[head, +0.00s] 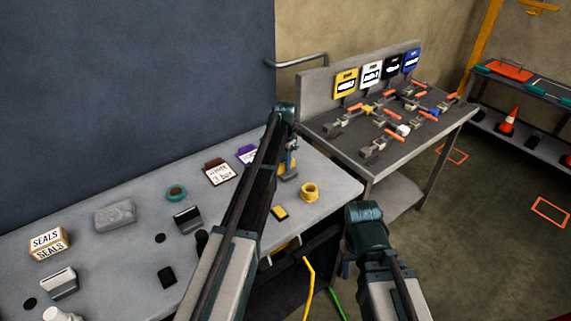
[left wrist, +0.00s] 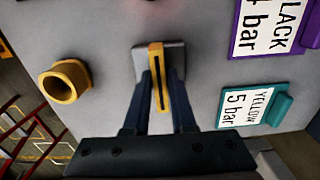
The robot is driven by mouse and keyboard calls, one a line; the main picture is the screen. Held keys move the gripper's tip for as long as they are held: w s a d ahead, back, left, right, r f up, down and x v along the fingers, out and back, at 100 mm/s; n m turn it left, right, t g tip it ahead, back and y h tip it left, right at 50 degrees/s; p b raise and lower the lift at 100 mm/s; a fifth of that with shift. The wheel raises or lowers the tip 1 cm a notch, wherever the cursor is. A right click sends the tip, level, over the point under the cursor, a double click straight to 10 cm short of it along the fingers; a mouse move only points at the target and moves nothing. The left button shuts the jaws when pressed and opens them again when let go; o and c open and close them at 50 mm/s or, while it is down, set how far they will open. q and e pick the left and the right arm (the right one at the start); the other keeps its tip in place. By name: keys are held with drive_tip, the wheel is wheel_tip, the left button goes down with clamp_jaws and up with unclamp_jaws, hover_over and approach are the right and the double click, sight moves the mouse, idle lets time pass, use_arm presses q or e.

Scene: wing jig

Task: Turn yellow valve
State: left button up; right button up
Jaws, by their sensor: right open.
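In the left wrist view a yellow upright bar (left wrist: 156,52) with a dark slot stands on a grey base on the table. My left gripper (left wrist: 160,78) has one finger on each side of the bar, very close; whether they press on it I cannot tell. In the head view my left gripper (head: 290,165) points down at the table's right end, partly hidden by its arm. My right gripper (head: 364,214) is open, in front of the cart. A yellow-marked valve (head: 368,107) is on the cart top (head: 345,152), below the yellow sign (head: 346,82).
A yellow ring (head: 310,192) stands beside the left gripper. A card reading "YELLOW 5 bar" (left wrist: 254,105) lies near a purple card (left wrist: 270,28). The cart also carries white, black and blue signs and several orange-handled valves. Tape, boxes and other items cover the left table (head: 110,270).

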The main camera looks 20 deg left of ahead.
use_arm(q)
drive_tip(key=o, duration=0.3)
drive_tip(key=shift+r, duration=0.1)
wheel_tip(320, 180, up, 14)
drive_tip(key=p, duration=1.3)
drive_tip(key=shift+f+p, duration=0.2)
drive_tip(key=shift+p, duration=0.2)
drive_tip(key=s+d+f+n+b, duration=0.1)
drive_tip(key=s+d+f+b, duration=0.2)
drive_tip(key=s, duration=0.9)
drive_tip(key=s+d+f+n+b, duration=0.1)
drive_tip(key=s+d+f+b, duration=0.2)
drive_tip(key=s+d, duration=0.5)
drive_tip(key=s+d+f+n+y+b, duration=0.1)
drive_tip(key=s+d, duration=0.5)
drive_tip(key=s, duration=1)
drive_tip(key=shift+s+f+n+b, duration=0.15)
drive_tip(key=shift+f+n+b, duration=0.1)
drive_tip(key=shift+f+b, duration=0.4)
drive_tip(key=shift+s+f+n+b, duration=0.1)
drive_tip(key=shift+f+n+b, duration=0.15)
drive_tip(key=shift+f+b, duration=0.4)
